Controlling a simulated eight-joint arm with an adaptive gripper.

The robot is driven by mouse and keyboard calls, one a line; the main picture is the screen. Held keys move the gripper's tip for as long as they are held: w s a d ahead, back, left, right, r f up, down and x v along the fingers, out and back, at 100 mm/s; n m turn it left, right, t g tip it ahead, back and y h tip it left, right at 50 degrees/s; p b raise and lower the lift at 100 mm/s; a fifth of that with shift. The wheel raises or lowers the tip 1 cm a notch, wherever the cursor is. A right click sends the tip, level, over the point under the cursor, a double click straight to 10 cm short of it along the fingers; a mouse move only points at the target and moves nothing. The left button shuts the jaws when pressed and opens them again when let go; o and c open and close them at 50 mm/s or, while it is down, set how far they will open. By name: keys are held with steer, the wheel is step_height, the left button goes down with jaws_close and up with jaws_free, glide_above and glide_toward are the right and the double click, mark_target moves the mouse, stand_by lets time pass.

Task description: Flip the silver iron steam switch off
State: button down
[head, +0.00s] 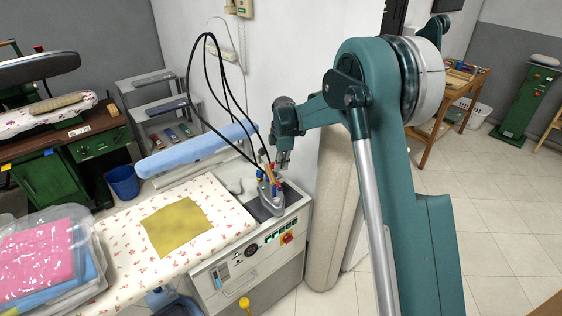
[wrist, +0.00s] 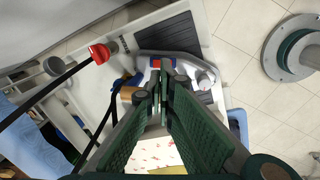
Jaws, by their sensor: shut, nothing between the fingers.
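The silver iron (head: 271,204) stands on a dark rest pad at the right end of the ironing table, with blue and red parts on top. In the wrist view its pale body (wrist: 206,79) lies just beyond my fingers, largely hidden behind them. My gripper (head: 283,165) is above and slightly right of the iron. In the wrist view its green fingers (wrist: 163,78) meet at the tips, shut and empty, over the iron's top. I cannot tell whether they touch it. I cannot make out the steam switch or its position for certain.
Black hoses (head: 207,85) loop over the iron. A red valve handle (wrist: 100,53) is near my fingers. The table's front panel (head: 250,253) has several buttons and a red knob (head: 287,238). A blue sleeve board (head: 195,150) is behind; a mustard cloth (head: 177,229) lies left.

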mark_target(279, 185)
steer(key=shift+w+a+f, duration=0.1)
steer(key=shift+w+f, duration=0.05)
steer(key=shift+f, duration=1.3)
steer(key=shift+w+a+f, duration=0.1)
steer(key=shift+w+f, duration=0.1)
steer(key=shift+f, duration=1.2)
steer(key=shift+w+f, duration=0.15)
steer(key=shift+f, duration=1.3)
steer(key=shift+f, duration=0.15)
steer(key=shift+w+f+b, duration=0.2)
steer(key=shift+f+b, duration=0.15)
steer(key=shift+b, duration=0.4)
steer(key=shift+w+a, duration=0.1)
steer(key=shift+r, duration=0.1)
steer(key=shift+s, duration=0.3)
steer(key=shift+s+d+g+b, duration=0.3)
steer(key=shift+s+d, duration=0.1)
steer(key=shift+s, duration=0.25)
